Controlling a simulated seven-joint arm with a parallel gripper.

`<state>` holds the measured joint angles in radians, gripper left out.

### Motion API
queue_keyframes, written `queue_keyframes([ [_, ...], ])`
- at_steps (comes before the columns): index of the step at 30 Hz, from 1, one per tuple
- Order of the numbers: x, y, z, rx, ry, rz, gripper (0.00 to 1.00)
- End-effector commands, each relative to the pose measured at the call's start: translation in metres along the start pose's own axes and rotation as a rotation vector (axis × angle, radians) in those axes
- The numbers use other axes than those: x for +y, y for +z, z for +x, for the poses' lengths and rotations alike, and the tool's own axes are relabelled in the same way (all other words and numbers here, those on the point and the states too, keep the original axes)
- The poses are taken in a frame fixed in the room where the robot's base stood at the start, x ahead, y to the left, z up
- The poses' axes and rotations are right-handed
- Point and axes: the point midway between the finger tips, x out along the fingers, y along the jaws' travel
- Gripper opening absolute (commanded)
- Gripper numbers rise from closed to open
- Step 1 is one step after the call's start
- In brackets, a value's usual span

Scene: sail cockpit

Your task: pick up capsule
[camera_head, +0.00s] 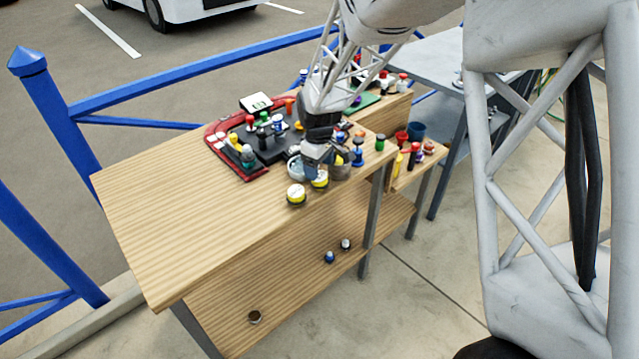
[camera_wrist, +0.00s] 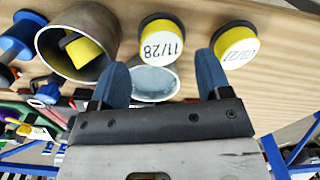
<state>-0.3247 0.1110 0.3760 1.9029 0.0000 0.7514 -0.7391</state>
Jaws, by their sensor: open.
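No single thing is marked as the capsule. Short round black-and-yellow containers with white labels may be capsules. In the wrist view, one labelled 11/28 (camera_wrist: 160,42) lies just beyond and between my fingertips, and another (camera_wrist: 236,43) is beyond the right fingertip. In the head view two such containers, a front one (camera_head: 296,196) and one beside my gripper (camera_head: 320,181), stand near the table's front edge. My gripper (camera_wrist: 163,62) is open, its blue fingers apart with nothing visibly held. It also shows low over the table in the head view (camera_head: 312,168), partly hiding things there.
In the wrist view a grey cup (camera_wrist: 152,80) lies between the fingers, and a larger grey cup (camera_wrist: 48,40) holding something yellow is at left. A red-edged tray (camera_head: 215,147) with several pieces is behind. The wooden table's left part (camera_head: 160,215) is clear.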

Motion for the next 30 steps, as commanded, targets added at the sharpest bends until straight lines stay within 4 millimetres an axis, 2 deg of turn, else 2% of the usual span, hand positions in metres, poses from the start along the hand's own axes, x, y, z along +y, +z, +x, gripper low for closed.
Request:
queue_keyframes([
  [5,-0.001,0.0,0.008,-0.002,-0.001,0.0,0.71],
  [18,-0.003,0.0,0.05,-0.001,-0.001,0.0,0.71],
  [30,-0.003,0.0,0.052,0.0,0.0,0.0,0.71],
])
